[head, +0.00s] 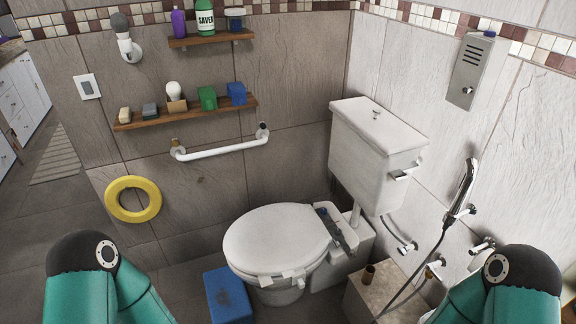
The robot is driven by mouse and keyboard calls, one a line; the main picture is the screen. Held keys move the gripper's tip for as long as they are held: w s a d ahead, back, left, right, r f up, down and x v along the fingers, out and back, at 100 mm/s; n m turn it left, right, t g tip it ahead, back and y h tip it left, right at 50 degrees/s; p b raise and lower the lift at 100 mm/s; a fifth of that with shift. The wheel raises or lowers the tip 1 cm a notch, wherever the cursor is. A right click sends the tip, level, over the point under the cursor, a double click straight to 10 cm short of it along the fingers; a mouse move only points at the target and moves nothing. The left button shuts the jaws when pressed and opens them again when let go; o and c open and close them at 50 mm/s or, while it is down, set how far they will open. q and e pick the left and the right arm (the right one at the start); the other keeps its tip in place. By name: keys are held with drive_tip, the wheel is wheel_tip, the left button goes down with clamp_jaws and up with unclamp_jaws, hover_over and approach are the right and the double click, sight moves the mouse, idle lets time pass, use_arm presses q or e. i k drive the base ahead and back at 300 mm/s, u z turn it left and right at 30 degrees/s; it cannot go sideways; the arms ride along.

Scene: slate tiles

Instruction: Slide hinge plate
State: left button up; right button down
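A white toilet (278,240) stands against the wall with its lid down. A dark strip with a bluish end, which looks like the hinge plate (337,230), lies across the back of the seat, in front of the cistern (375,140). It runs slantwise from the far side to the near side. Small pale tabs (293,276) show at the lid's front edge. Only teal and black links of my two arms show at the lower left and lower right corners. Neither gripper is in view, and nothing is seen touching the hinge plate.
A blue box (228,296) stands on the floor left of the toilet bowl. A stone-topped block (384,290) with a small brown cup (369,274) is at right. A hand shower (462,190) and its hose hang nearby. A white grab rail (222,149) is on the back wall.

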sight(329, 223)
drive_tip(key=u, duration=0.4)
drive_tip(key=i, duration=1.2)
drive_tip(key=z, duration=0.35)
